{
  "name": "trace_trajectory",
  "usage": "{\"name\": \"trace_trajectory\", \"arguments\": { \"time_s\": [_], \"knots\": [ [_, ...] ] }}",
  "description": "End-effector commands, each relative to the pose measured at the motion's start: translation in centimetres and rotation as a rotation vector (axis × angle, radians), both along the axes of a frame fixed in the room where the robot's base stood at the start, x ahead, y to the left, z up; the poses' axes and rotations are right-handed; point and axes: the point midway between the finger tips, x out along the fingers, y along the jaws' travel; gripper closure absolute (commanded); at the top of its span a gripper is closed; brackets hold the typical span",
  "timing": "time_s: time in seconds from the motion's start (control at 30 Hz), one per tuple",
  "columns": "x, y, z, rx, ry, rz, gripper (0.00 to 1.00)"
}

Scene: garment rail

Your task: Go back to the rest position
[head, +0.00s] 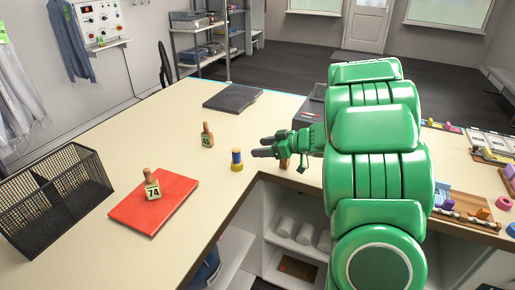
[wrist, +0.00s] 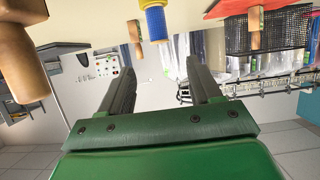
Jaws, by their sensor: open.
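My green arm stretches over the table corner in the head view, with my gripper (head: 268,148) low over the table. In the wrist view my gripper (wrist: 160,88) shows two dark fingers spread apart with nothing between them. A blue and yellow cylinder (head: 237,160) stands on the table just left of the fingertips in the head view. It also shows beyond the fingers in the wrist view (wrist: 155,20). The wrist picture looks upside down.
A wooden-handled stamp (head: 207,135) stands behind the cylinder. Another stamp marked 74 (head: 153,186) stands on a red mat (head: 170,200). A black wire basket (head: 50,200) is at the left, and a dark flat pad (head: 233,97) lies at the back. Bare tabletop lies between them.

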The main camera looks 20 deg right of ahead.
Motion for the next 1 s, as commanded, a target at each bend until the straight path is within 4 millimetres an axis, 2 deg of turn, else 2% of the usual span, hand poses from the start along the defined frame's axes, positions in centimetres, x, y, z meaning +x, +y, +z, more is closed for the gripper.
{"name": "trace_trajectory", "arguments": {
  "time_s": [0.67,0.77,1.0],
  "knots": [
    [-0.1,-0.4,0.3,-0.008,-0.004,-0.008,0.36],
    [0.7,-0.8,1.0,-0.046,-0.020,-0.048,0.36],
    [3.5,-3.5,5.0,-0.226,-0.082,-0.286,0.36]
  ]
}}
